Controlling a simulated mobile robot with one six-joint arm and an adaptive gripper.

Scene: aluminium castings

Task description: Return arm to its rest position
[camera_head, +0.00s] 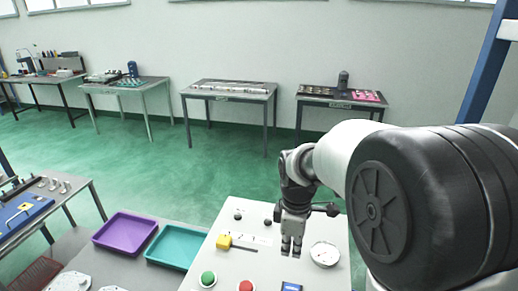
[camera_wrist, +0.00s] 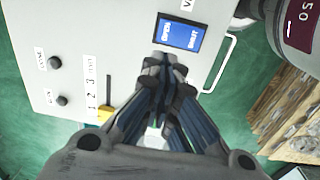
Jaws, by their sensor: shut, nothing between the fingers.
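My gripper (camera_head: 291,246) hangs pointing down above a light control panel (camera_head: 262,212) in the head view. In the wrist view my gripper (camera_wrist: 166,68) is shut, its fingertips together with nothing between them, just below a blue display (camera_wrist: 180,37) on the panel. My arm reaches in from the right of the head view and hides part of the room behind it. I cannot tell how far the fingertips are from the panel face.
The panel carries a green button (camera_head: 208,278), a red button (camera_head: 246,286), a yellow switch (camera_head: 224,241) and a round dial (camera_head: 324,254). Purple (camera_head: 125,232) and teal (camera_head: 176,246) trays lie left of it. Tables stand along the far wall, with open green floor before them.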

